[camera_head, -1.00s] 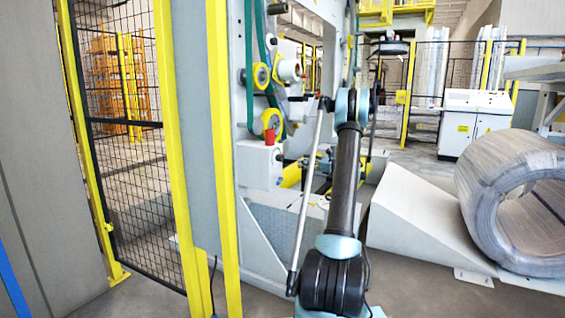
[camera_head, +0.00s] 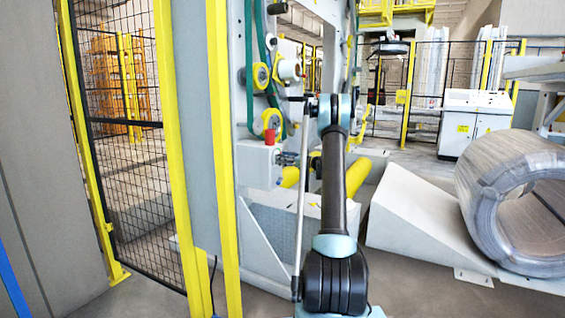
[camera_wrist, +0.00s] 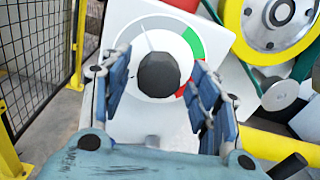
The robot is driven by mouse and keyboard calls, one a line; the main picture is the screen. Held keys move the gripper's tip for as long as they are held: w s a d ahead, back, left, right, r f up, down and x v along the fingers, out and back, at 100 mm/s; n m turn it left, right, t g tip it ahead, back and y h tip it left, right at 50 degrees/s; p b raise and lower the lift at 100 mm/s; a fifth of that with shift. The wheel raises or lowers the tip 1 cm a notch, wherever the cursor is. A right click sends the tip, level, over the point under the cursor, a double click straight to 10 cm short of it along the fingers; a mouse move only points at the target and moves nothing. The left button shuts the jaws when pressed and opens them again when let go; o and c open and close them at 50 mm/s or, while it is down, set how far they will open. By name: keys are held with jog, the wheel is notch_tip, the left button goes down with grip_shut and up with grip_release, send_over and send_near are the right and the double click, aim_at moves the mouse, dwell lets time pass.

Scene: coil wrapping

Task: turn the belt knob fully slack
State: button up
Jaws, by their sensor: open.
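The belt knob (camera_wrist: 159,74) is a dark grey, faceted knob on a round white dial (camera_wrist: 150,28) in the wrist view. A green band and a red band lie on the dial's right side. A thin pale pointer line stands above the knob, tilted slightly left, away from both bands. My gripper (camera_wrist: 161,66) is open, with one blue-padded finger on each side of the knob. I cannot tell whether either finger touches it. In the head view my gripper (camera_head: 286,159) is at the right side of the white control box (camera_head: 256,165); the knob is hidden there.
A red button (camera_head: 269,136) tops the box. A yellow-rimmed wheel (camera_wrist: 275,20) and green belt are close on the right. Yellow posts (camera_head: 222,150) and a mesh fence (camera_head: 125,150) stand left. A wire coil (camera_head: 480,205) lies right beside a white ramp (camera_head: 415,210).

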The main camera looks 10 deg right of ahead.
jog(key=c, duration=1.1)
jog(key=shift+o, duration=0.2)
jog(key=shift+n, duration=0.3)
jog(key=n, duration=1.8)
jog(key=shift+s+f, duration=0.1)
jog(key=shift+f, duration=0.05)
jog(key=shift+n, duration=0.3)
